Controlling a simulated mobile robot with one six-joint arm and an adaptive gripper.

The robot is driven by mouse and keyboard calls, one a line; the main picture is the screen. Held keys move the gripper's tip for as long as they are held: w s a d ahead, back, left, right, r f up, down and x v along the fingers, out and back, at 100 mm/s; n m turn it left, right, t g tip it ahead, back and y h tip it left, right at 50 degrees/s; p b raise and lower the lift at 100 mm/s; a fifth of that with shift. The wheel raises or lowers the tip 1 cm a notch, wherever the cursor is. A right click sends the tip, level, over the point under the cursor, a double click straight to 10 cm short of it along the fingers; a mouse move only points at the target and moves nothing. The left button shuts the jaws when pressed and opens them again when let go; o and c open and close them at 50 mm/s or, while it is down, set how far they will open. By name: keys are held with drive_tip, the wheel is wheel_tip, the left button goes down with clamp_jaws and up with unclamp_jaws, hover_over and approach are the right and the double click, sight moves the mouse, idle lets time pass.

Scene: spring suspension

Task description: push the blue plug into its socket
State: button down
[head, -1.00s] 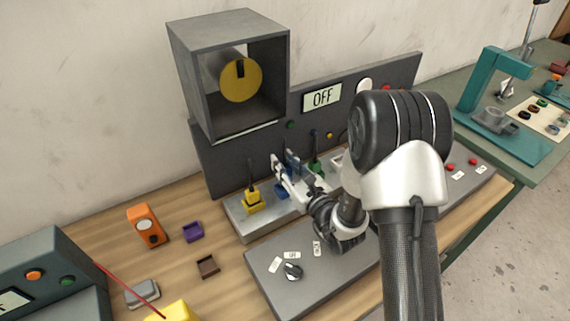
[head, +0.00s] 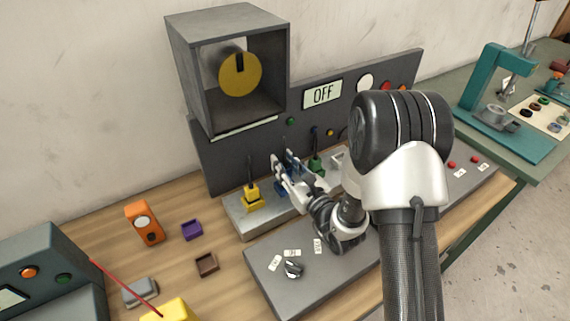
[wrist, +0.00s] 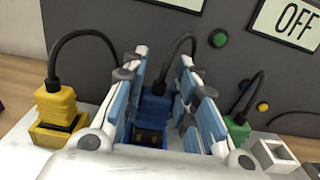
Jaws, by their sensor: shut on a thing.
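The blue plug (wrist: 155,103) stands between my fingers in the wrist view, with a black cable curving up from it. My gripper (wrist: 158,70) is shut on it, one blue-padded finger on each side. The blue socket (wrist: 149,140) shows just below and in front of the plug, with part of its dark opening visible. I cannot tell how deep the plug sits. In the head view my gripper (head: 284,163) reaches over the socket strip, and its fingers mostly hide the plug. The blue socket (head: 280,188) shows partly beside them.
A yellow plug (wrist: 56,105) in its socket stands left, close to my finger. A green plug (wrist: 236,130) stands right. An empty pale socket (wrist: 276,156) is further right. The dark panel (head: 229,160) with an OFF display (head: 322,94) rises behind.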

drive_tip(key=shift+f+b, duration=0.85)
drive_tip(key=shift+f, duration=0.15)
drive_tip(key=c, duration=1.2)
unclamp_jaws()
drive_tip(key=v, duration=1.2)
drive_tip(key=shift+a+r, duration=0.1)
drive_tip(key=shift+r, duration=0.05)
